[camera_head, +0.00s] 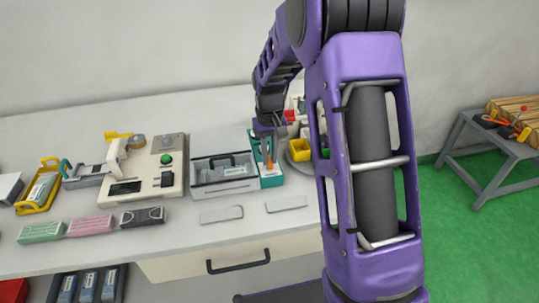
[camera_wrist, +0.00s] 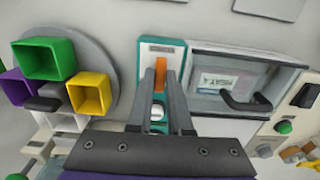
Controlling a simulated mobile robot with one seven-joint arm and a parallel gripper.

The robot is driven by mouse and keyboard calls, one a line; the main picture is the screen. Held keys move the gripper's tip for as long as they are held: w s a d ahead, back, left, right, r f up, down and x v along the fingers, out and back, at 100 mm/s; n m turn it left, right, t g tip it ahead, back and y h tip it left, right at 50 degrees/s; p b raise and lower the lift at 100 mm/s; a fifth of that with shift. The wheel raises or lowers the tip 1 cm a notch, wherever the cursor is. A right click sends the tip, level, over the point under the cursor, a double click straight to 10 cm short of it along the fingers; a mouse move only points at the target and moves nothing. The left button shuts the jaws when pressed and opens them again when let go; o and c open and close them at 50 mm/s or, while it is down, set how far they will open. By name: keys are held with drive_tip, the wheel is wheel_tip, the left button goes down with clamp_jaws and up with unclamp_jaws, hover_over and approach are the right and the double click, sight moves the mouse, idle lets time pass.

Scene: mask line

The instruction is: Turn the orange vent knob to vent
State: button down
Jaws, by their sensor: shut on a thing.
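The orange vent knob (camera_wrist: 160,75) is a narrow upright bar on a white panel with a teal border (camera_wrist: 174,46). In the wrist view it stands between the fingertips of my gripper (camera_wrist: 161,90), which is shut on it. Below the knob on the same panel is a white round button (camera_wrist: 156,113), partly framed by the fingers. In the head view my gripper (camera_head: 267,148) reaches down over the teal-edged box (camera_head: 271,181), with a bit of the orange knob (camera_head: 269,164) showing. Any panel markings near the knob are too small to read.
A grey clear-lidded case with a black handle (camera_head: 226,186) stands right beside the box. A round grey plate with coloured square cups (camera_wrist: 46,58) is on the other side. A cream machine with a green button (camera_head: 138,181) and two flat plates (camera_head: 222,215) lie nearby.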

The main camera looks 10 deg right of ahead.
sight(269, 159)
drive_tip(key=c, duration=0.8)
unclamp_jaws()
drive_tip(key=shift+c, duration=0.2)
wheel_tip(269, 159, up, 17)
drive_tip(key=p, duration=0.1)
drive_tip(key=shift+r+p, duration=0.2)
drive_tip(key=shift+p, duration=0.15)
